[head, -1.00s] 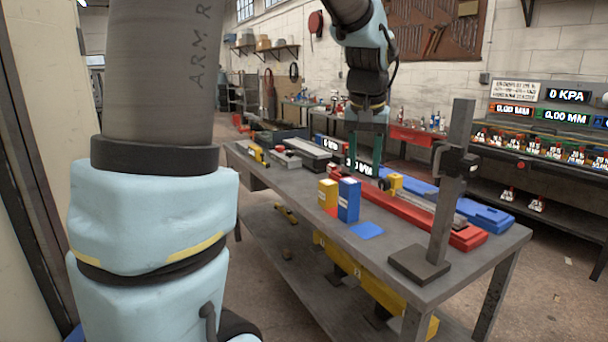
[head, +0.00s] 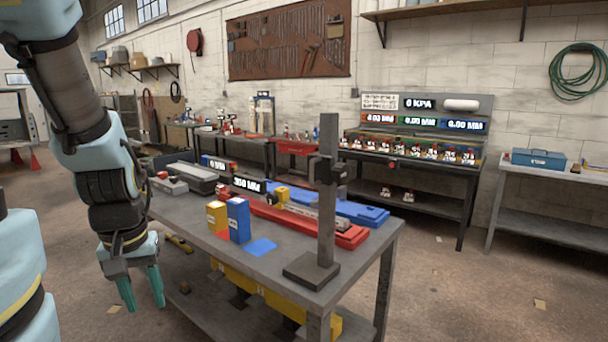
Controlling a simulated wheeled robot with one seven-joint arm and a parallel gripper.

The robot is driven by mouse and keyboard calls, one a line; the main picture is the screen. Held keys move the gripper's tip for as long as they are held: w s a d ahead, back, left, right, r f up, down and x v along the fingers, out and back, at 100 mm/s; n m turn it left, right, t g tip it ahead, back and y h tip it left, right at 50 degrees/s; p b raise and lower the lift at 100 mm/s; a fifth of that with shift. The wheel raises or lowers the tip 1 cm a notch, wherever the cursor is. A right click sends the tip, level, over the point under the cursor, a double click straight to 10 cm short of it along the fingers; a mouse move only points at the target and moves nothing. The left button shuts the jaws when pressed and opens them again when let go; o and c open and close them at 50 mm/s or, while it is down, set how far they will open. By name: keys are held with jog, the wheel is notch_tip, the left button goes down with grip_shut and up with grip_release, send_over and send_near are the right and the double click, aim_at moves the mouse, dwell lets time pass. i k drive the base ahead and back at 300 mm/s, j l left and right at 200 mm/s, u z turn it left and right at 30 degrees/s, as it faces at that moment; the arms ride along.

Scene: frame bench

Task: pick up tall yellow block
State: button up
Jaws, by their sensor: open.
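The tall yellow block (head: 216,217) stands upright on the grey workbench (head: 281,282), just left of a taller blue block (head: 238,219). The blue block hides part of its right side. My gripper (head: 143,300) hangs to the left of the bench in the head view. Its two green fingers point down, spread apart and empty. The fingertips show lower in the picture than the yellow block and apart from it.
A dark upright post on a base (head: 326,200) stands near the bench's front right. A blue square (head: 260,247) lies before the blocks. Behind them are a long red fixture (head: 349,238) and a blue one (head: 362,213). Yellow bins (head: 262,290) sit below the top.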

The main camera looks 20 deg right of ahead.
aim_at(217, 215)
jog(key=i+l+u, duration=0.1)
jog(key=i+u, duration=0.25)
jog(key=i+l+u, duration=0.15)
jog(key=i+u, duration=0.2)
jog(key=i+l+u, duration=0.25)
jog(key=u, duration=0.15)
